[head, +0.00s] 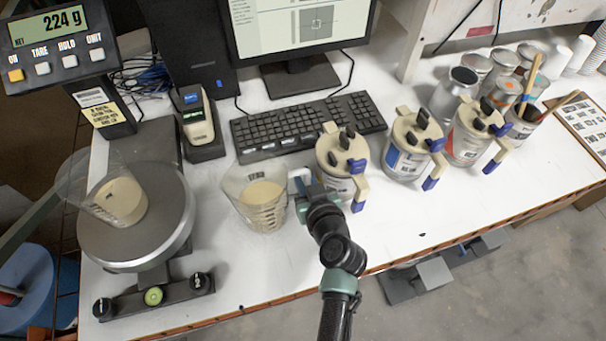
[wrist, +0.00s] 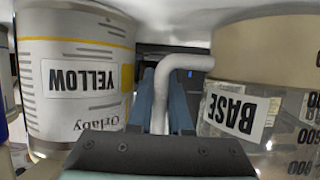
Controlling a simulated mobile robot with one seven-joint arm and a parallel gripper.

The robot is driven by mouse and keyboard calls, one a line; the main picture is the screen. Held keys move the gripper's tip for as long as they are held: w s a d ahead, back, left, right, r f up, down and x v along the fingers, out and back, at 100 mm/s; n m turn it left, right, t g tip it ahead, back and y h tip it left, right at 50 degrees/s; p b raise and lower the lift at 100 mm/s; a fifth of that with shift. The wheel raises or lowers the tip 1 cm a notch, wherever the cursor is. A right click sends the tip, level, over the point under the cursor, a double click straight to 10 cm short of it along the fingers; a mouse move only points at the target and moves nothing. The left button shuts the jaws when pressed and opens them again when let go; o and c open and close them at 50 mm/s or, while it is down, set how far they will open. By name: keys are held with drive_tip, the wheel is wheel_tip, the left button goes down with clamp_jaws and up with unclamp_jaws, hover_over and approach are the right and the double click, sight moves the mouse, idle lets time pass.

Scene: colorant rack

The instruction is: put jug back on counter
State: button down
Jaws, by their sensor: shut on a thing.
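The jug (head: 262,212) is clear and holds beige liquid. In the head view it is upright at or just above the white counter (head: 225,265), right of the scale; I cannot tell if its base touches. Its "BASE" label (wrist: 233,108) reads upside down at the right of the wrist view. My gripper (head: 305,186) is at the jug's right side. In the wrist view its blue fingers (wrist: 163,105) are shut around the white handle (wrist: 185,63). The contact point is partly hidden.
A clear cup (head: 120,203) of beige liquid stands on the scale (head: 150,246); the display (head: 68,33) reads 224 g. The yellow can (wrist: 75,80) is close beside my gripper, one of several lidded cans (head: 343,165). A keyboard (head: 300,125) lies behind.

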drive_tip(key=c, duration=1.3)
unclamp_jaws()
drive_tip(key=shift+f, duration=0.15)
drive_tip(key=shift+o, duration=0.8)
